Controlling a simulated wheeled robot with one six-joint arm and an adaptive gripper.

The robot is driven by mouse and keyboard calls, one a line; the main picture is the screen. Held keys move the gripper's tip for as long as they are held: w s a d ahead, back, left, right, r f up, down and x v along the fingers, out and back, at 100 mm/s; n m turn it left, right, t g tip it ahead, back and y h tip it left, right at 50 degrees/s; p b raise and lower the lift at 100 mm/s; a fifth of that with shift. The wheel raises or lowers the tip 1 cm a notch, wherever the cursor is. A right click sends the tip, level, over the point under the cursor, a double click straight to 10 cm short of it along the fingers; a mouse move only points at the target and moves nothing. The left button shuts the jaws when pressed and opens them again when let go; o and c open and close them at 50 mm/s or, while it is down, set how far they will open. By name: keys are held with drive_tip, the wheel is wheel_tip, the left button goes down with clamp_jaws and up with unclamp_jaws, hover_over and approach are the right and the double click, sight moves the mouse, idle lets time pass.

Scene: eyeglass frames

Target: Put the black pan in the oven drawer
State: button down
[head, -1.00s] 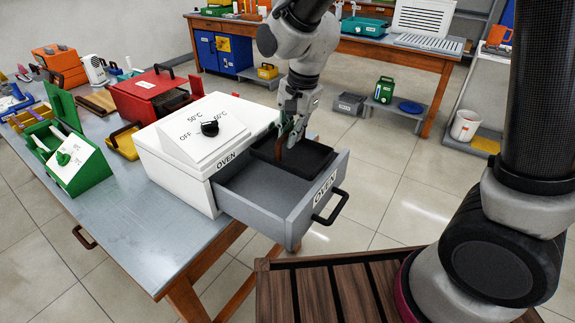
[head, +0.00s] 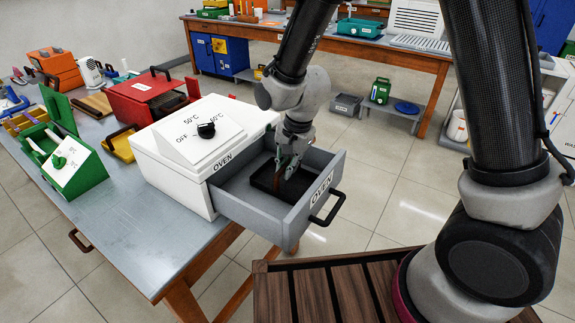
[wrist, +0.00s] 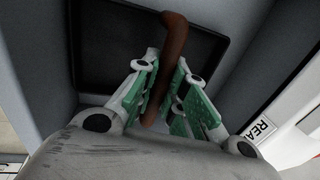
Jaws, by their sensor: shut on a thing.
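The white oven (head: 172,165) stands on the metal table with its grey drawer (head: 262,216) pulled out. The black pan (head: 262,178) is inside the drawer space; I cannot tell whether it rests flat on the drawer floor. My gripper (head: 286,172) reaches down into the drawer, shut on the pan's brown handle. In the wrist view my gripper (wrist: 160,100) has its green-padded fingers on both sides of the brown handle (wrist: 174,50), and the black pan (wrist: 105,50) lies beyond, between grey drawer walls.
A red box (head: 155,97) stands behind the oven, and a green box (head: 68,165) lies to its left. The drawer's black handle (head: 328,210) sticks out to the right. A slatted wooden surface (head: 330,290) is in front. Open tiled floor lies behind the drawer.

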drive_tip(key=c, duration=1.5)
unclamp_jaws()
drive_tip(key=r, duration=0.4)
drive_tip(key=s+d+r, duration=0.1)
drive_tip(key=r, duration=0.3)
drive_tip(key=d+r, duration=0.1)
drive_tip(key=r, duration=0.3)
drive_tip(key=shift+s, duration=0.2)
drive_tip(key=s+d+r+n, duration=0.1)
drive_tip(key=d+r+n, duration=0.1)
drive_tip(key=d+r, duration=0.55)
drive_tip(key=s+d+r+n+t, duration=0.1)
drive_tip(key=s+d+n, duration=0.1)
drive_tip(key=s+d, duration=0.3)
drive_tip(key=s+d+r+n+t+h, duration=0.1)
drive_tip(key=s+d+r, duration=0.1)
drive_tip(key=s+d, duration=0.3)
drive_tip(key=s+d+r+n, duration=0.2)
drive_tip(key=s+d, duration=0.4)
drive_tip(key=d, duration=0.5)
drive_tip(key=shift+r+n+t+h, duration=0.25)
drive_tip(key=shift+n+t+h, duration=0.05)
drive_tip(key=shift+t+h, duration=0.1)
drive_tip(key=shift+w, duration=0.1)
